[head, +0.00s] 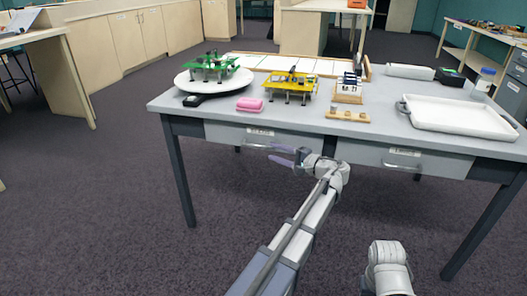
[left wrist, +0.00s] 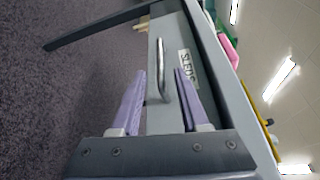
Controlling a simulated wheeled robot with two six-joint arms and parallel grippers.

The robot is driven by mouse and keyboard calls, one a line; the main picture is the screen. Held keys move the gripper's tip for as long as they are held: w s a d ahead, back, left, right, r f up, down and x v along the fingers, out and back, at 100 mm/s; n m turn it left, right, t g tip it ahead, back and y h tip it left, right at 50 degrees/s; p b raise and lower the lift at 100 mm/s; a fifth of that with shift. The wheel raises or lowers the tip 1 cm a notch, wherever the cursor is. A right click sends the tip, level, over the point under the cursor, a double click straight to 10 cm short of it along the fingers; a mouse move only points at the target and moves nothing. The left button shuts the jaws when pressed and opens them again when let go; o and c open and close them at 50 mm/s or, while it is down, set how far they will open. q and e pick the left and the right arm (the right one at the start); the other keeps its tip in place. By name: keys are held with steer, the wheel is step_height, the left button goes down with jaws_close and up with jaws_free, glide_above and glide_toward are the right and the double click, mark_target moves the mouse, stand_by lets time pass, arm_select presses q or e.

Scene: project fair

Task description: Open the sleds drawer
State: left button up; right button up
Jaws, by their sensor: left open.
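The sleds drawer (head: 225,133) is the left grey drawer under the table top, and its front looks flush with the table. Its label (left wrist: 186,68) reads SLEDS in the left wrist view. Its metal bar handle (left wrist: 161,80) stands out from the front. My left gripper (head: 271,155) is in front of this drawer, its purple fingers pointing at the handle. In the left wrist view my left gripper (left wrist: 158,72) is open, with one finger on each side of the handle and gaps between. My right gripper is out of view.
A second drawer (head: 400,160) with its own handle is to the right. The table top (head: 300,118) holds a green model (head: 210,66), a yellow model (head: 290,84), a pink block (head: 249,104) and a white tray (head: 460,118). Carpeted floor is clear in front.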

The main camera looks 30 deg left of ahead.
mark_target(262, 147)
arm_select(q)
steer(key=shift+w+a+f+b, duration=0.1)
steer(key=shift+w+a, duration=0.1)
steer(key=shift+a, duration=1.1)
steer(key=shift+w+a+f+b, duration=0.1)
steer(key=shift+w+a, duration=0.05)
steer(key=shift+a, duration=1.1)
steer(key=shift+w+a+f+b, duration=0.1)
steer(key=shift+w+a, duration=0.1)
steer(key=shift+a, duration=1.1)
jaws_close()
